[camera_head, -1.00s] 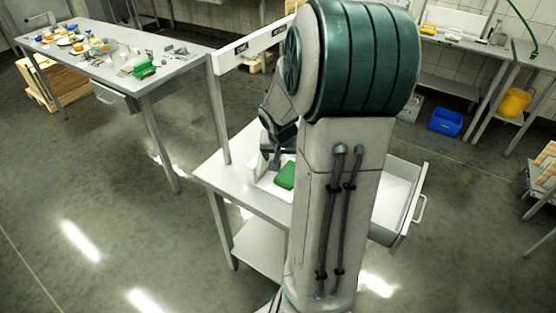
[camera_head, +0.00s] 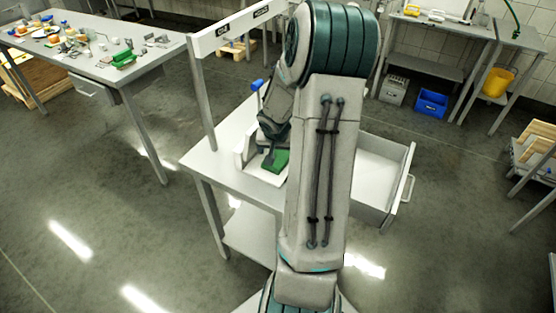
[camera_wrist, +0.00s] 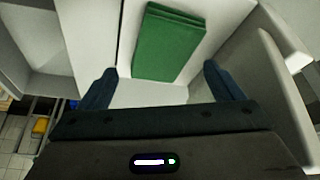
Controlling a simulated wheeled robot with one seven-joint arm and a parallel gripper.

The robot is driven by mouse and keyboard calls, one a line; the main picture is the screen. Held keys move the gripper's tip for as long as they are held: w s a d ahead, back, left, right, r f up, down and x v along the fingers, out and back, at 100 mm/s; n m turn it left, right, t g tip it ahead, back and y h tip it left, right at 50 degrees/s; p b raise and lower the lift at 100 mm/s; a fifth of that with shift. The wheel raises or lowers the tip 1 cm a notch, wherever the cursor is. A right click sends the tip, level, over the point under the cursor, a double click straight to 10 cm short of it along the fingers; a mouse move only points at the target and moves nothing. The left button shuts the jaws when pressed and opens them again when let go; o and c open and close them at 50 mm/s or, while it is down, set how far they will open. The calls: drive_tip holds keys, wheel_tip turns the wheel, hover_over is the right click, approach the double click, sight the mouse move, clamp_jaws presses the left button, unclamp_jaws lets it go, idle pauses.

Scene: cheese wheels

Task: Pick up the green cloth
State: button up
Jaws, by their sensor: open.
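The green cloth (camera_wrist: 168,44) is folded into a flat rectangle on a white surface. In the wrist view it lies just ahead of my gripper (camera_wrist: 158,82), roughly between the lines of the two fingers. The fingers are apart with nothing held between them. In the head view the cloth (camera_head: 275,160) lies on the small table (camera_head: 208,165), right by my gripper (camera_head: 268,160). My arm hides part of the table and the fingertips are hard to make out there.
An open white drawer (camera_head: 385,185) sticks out on the right of the small table. A cluttered long table (camera_head: 150,62) stands at the back left. A blue bin (camera_head: 431,103) and a yellow bucket (camera_head: 497,83) are at the back right. Open floor lies at the left front.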

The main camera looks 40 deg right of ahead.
sight(279, 156)
drive_tip(key=x, duration=0.4)
drive_tip(key=shift+w+f+b, duration=0.1)
drive_tip(key=shift+f+b, duration=0.1)
drive_tip(key=shift+b, duration=0.1)
drive_tip(key=c, duration=0.8)
drive_tip(key=shift+r, duration=0.1)
